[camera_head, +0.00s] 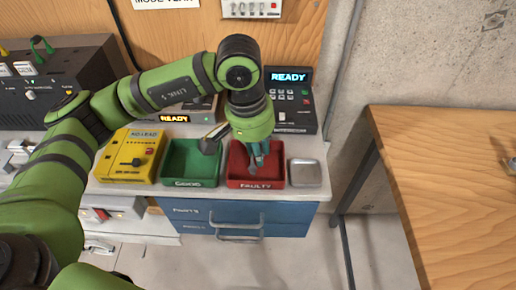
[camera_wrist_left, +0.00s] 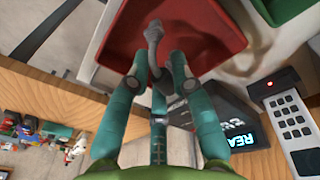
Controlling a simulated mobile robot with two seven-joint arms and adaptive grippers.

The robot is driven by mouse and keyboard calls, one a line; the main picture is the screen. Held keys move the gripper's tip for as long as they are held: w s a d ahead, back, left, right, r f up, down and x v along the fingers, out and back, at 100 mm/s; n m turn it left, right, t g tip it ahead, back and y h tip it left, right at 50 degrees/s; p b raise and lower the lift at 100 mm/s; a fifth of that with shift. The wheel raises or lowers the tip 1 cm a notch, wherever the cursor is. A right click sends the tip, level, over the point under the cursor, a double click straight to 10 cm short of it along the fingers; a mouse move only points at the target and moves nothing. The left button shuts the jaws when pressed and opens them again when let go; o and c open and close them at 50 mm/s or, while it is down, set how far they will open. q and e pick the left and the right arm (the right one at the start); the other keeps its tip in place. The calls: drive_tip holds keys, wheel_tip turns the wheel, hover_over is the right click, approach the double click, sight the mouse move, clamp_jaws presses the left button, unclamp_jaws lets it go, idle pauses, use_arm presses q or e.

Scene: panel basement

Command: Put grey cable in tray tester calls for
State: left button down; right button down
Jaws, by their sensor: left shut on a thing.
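My left gripper (camera_head: 256,160) points down over the red tray (camera_head: 236,178) marked FAULTY. In the left wrist view its teal fingers (camera_wrist_left: 160,82) are shut on the grey cable (camera_wrist_left: 154,36), with the red tray (camera_wrist_left: 205,25) beyond it. I cannot tell whether the cable touches the tray floor. The green tray (camera_head: 192,183) marked GOOD is just left and looks empty. The yellow tester (camera_head: 128,160) at the left reads NO LEAD. My right gripper is not seen.
A dark unit (camera_head: 291,100) with a blue READY screen stands behind the red tray. A small grey metal dish (camera_head: 305,173) is to the tray's right. Blue drawers (camera_head: 205,219) are below. A wooden table (camera_head: 455,190) stands at the right, across a floor gap.

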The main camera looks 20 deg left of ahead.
use_arm(q)
drive_tip(key=c, duration=1.1)
unclamp_jaws()
drive_tip(key=shift+r+p, duration=0.35)
drive_tip(key=shift+p, duration=0.3)
drive_tip(key=shift+r+p, duration=0.45)
drive_tip(key=shift+p, duration=0.15)
drive_tip(key=r+b, duration=0.1)
drive_tip(key=r, duration=0.2)
drive_tip(key=a+r+b, duration=0.1)
drive_tip(key=r, duration=0.3)
drive_tip(key=s+r, duration=0.1)
drive_tip(key=r, duration=0.3)
drive_tip(key=shift+a+r+b, duration=0.15)
drive_tip(key=shift+r+b, duration=0.1)
drive_tip(key=shift+b, duration=0.15)
